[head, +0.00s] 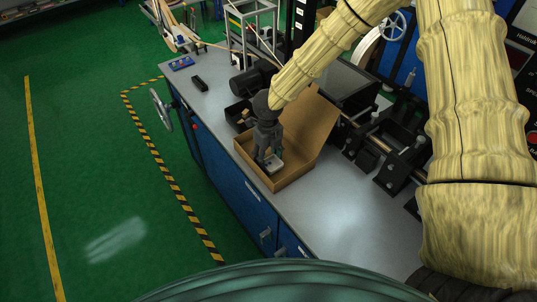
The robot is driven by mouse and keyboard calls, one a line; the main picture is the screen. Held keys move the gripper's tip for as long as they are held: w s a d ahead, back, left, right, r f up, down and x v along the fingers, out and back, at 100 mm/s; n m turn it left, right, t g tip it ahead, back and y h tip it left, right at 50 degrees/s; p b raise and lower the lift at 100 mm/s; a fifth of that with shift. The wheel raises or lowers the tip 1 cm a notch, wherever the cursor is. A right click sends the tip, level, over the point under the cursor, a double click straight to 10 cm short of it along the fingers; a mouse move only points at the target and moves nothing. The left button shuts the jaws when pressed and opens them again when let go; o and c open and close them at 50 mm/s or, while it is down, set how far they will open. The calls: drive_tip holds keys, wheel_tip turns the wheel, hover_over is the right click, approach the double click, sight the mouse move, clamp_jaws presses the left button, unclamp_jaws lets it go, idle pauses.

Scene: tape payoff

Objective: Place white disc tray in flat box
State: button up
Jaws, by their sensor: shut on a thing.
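The flat box (250,158) is an open brown carton on the grey bench, with its lid flap (314,122) standing up at the right. My gripper (268,157) points down inside the box and is shut on a small white thing, which looks like the white disc tray (274,164). The tray is low in the box, near its front right side. The gripper and its fingers hide part of it. I cannot tell whether it touches the box floor.
The bench top (338,218) is clear in front of the box. Black machine blocks (395,171) stand to the right. A small dark bin (238,112) stands behind the box. A blue item (181,63) and a black item (200,83) lie at the far left. A handwheel (161,110) sticks out left.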

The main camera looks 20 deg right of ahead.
sight(268, 161)
drive_tip(key=shift+s+f, duration=0.1)
drive_tip(key=o, duration=0.6)
wheel_tip(268, 161, up, 12)
drive_tip(key=b, duration=0.2)
drive_tip(key=shift+b, duration=0.3)
